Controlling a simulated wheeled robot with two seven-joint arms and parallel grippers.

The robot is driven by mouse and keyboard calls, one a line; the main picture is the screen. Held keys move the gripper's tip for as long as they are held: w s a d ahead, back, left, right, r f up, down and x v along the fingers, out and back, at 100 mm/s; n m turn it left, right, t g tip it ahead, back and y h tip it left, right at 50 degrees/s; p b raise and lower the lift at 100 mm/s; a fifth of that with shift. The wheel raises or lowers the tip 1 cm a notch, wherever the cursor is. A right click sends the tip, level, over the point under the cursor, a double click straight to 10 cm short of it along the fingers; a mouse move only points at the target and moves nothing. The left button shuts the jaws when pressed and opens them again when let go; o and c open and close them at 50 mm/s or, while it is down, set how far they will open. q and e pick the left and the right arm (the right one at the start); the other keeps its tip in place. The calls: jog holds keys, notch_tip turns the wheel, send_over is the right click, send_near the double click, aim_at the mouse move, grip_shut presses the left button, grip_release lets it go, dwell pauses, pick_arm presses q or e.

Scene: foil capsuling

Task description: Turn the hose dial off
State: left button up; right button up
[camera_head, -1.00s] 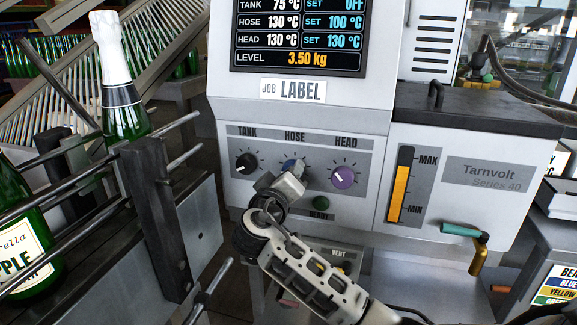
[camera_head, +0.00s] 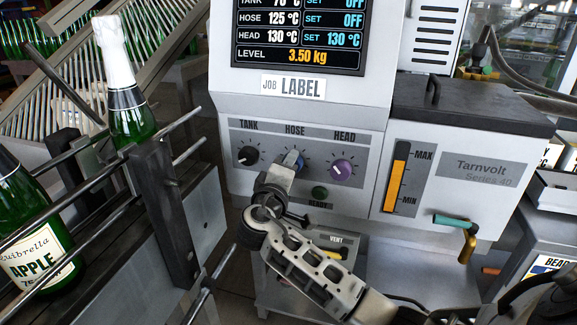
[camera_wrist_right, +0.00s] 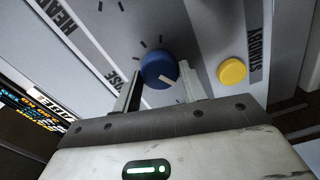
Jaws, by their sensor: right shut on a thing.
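The blue hose dial (camera_head: 293,158) sits on the grey panel (camera_head: 232,180) between the black tank dial (camera_head: 247,156) and the purple head dial (camera_head: 341,169). My right gripper (camera_head: 284,168) is at the hose dial and partly covers it. In the right wrist view the blue dial (camera_wrist_right: 158,68) lies between my fingertips, shut on it, and its pale pointer shows. The display (camera_head: 299,35) reads hose 125 °C with its set value OFF, and head set 130 °C. My left gripper is not in view.
A green ready button (camera_head: 319,192) sits below the dials. A yellow standby button (camera_wrist_right: 232,71) is close beside a fingertip. A teal-handled valve (camera_head: 456,220) sticks out at the right. A conveyor with rails and green bottles (camera_head: 128,105) stands at the left.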

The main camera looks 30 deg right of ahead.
jog(key=shift+f, duration=0.1)
jog(key=o, duration=1)
pick_arm(q)
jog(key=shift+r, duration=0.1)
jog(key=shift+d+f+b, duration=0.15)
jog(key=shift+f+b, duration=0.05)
jog(key=shift+b, duration=0.7)
pick_arm(e)
jog(key=shift+v, duration=8)
